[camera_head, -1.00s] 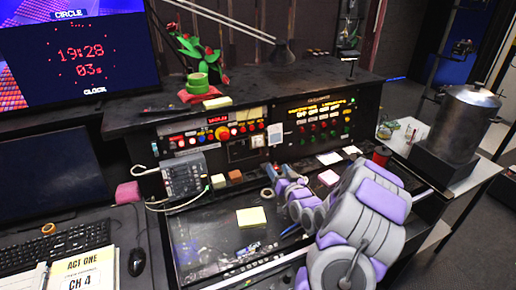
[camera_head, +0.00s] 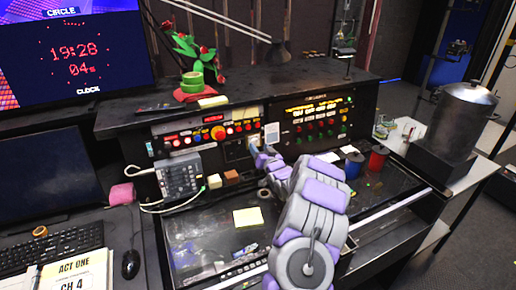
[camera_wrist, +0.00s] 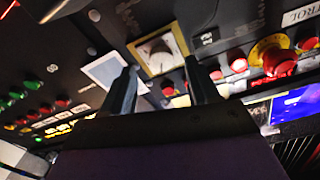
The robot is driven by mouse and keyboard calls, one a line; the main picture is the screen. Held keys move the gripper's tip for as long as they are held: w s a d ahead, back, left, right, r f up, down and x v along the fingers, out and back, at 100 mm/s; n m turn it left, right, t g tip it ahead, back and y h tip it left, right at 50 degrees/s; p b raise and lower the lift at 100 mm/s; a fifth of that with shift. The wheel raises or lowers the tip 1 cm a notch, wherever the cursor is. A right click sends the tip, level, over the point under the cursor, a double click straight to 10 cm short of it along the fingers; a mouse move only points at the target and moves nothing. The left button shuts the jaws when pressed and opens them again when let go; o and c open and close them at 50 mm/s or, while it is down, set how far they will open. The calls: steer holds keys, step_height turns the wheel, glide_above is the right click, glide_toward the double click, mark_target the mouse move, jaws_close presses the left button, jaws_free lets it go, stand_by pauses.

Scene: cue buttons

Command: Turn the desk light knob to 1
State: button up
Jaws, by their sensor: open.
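A knob on a square plate with a yellow frame (camera_wrist: 158,51) sits on the black panel, ahead of my gripper in the wrist view. In the head view its plate (camera_head: 232,151) is partly hidden by my gripper. I take it to be the desk light knob; its markings are too blurred to read. My gripper (camera_wrist: 160,68) is open, its two dark fingers on either side of the plate as seen from the wrist, with nothing between them. In the head view my gripper (camera_head: 257,154) is close to the panel face; I cannot tell whether it touches.
A large red button with a yellow collar (camera_wrist: 280,60) and smaller red buttons are beside the knob. A white card (camera_wrist: 108,72) is on its other side.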

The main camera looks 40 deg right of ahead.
mark_target(255, 142)
steer(key=shift+x, duration=1.25)
steer(key=c, duration=1)
steer(key=shift+c, duration=0.2)
